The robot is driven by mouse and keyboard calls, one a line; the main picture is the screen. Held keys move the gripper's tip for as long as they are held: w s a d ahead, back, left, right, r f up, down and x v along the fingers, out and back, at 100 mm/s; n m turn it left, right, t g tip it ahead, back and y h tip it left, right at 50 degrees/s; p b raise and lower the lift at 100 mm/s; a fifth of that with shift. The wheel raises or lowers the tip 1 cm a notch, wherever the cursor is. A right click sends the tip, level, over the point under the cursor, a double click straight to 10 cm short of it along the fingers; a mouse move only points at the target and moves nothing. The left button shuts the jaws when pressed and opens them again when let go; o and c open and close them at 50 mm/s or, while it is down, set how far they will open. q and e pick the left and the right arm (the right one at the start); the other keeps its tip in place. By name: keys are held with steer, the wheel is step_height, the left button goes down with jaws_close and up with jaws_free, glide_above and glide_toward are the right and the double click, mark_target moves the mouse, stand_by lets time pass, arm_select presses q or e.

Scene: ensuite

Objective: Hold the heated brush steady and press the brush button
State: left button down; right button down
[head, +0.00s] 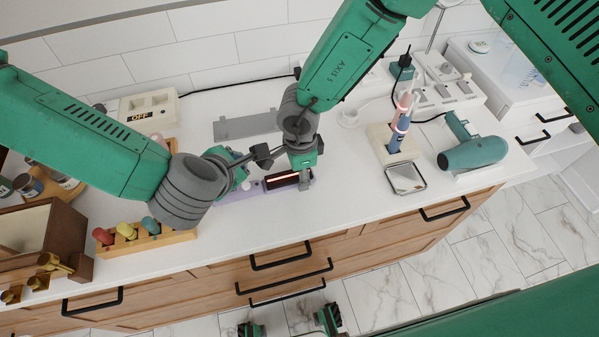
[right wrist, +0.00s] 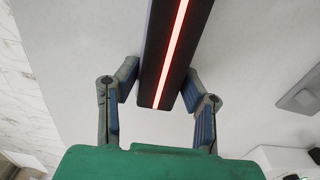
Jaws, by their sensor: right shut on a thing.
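The heated brush lies on the white counter in the head view; its dark barrel (head: 281,181) has a glowing red strip, and its pale purple handle (head: 238,192) extends to the left. My right gripper (head: 303,180) is over the barrel's right end. In the right wrist view the brush (right wrist: 172,50) sits between the two fingers, which are shut on its sides. My left gripper (head: 249,169) is over the handle side, close to the right gripper. Its far finger shows, but the rest is partly hidden, so its opening is unclear. I cannot make out the brush button.
A box marked OFF (head: 148,111) stands at the back left. A wooden holder with coloured pieces (head: 145,238) is at the front left. A stand with a pink and blue device (head: 399,135), a small mirror (head: 405,178) and a teal hair dryer (head: 473,152) are to the right.

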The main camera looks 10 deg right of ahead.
arm_select(q)
steer(key=shift+r, duration=0.35)
arm_select(e)
steer(key=c, duration=0.9)
jaws_free()
